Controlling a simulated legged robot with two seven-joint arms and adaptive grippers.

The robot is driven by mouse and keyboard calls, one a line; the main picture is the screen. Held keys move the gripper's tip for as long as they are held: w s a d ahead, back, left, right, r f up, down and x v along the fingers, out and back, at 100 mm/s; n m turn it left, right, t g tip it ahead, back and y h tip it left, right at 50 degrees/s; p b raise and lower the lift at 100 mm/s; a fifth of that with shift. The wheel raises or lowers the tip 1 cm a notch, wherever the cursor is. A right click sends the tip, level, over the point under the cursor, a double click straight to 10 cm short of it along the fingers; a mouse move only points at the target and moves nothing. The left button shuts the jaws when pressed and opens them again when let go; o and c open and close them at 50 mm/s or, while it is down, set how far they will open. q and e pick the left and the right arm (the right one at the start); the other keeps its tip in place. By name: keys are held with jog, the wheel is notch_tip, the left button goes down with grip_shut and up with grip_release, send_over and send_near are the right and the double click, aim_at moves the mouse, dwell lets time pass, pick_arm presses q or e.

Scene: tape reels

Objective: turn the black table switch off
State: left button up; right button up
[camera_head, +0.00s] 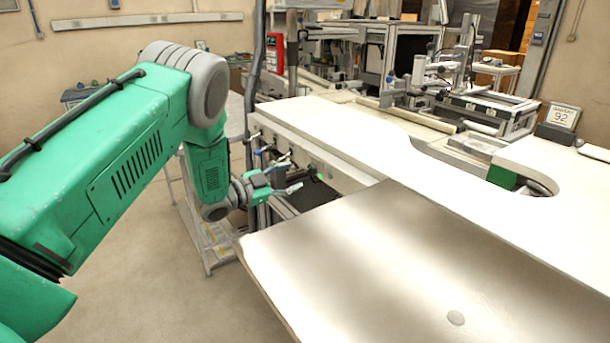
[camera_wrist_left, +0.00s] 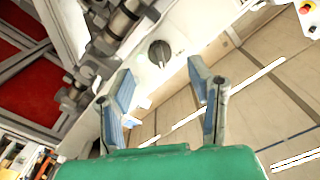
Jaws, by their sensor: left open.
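The black switch (camera_wrist_left: 159,52) is a round dark knob on a pale panel in the left wrist view. It shows between and beyond the two fingertips of my left gripper (camera_wrist_left: 161,74). The fingers have blue inner pads, are spread apart and hold nothing. In the head view my left gripper (camera_head: 291,177) is beside the front side of the white table (camera_head: 340,140), its fingers pointing right toward the table's side. I cannot make out the knob clearly in the head view. My right gripper is in neither view.
A shiny metal tabletop (camera_head: 400,260) fills the lower right of the head view. Several small valves or fittings (camera_head: 270,150) sit along the table's side near my gripper. A grey stand (camera_head: 215,240) is below my arm. The floor (camera_head: 150,270) at left is clear.

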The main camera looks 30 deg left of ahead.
aim_at(307, 171)
pick_arm(q)
jog(key=w+d, duration=0.1)
jog(key=w, duration=0.1)
jog(key=w+d, duration=0.1)
jog(key=shift+w+d+r, duration=0.2)
jog(key=shift+w+d, duration=0.15)
jog(key=shift+w, duration=0.25)
jog(key=shift+w+a, duration=0.1)
jog(key=shift+w, duration=0.05)
jog(key=shift+a+f, duration=0.2)
jog(key=shift+a, duration=0.25)
jog(key=shift+d+r, duration=0.1)
jog(key=shift+d, duration=0.15)
grip_shut()
jog(key=shift+w+d+r, duration=0.1)
jog(key=shift+d, duration=0.05)
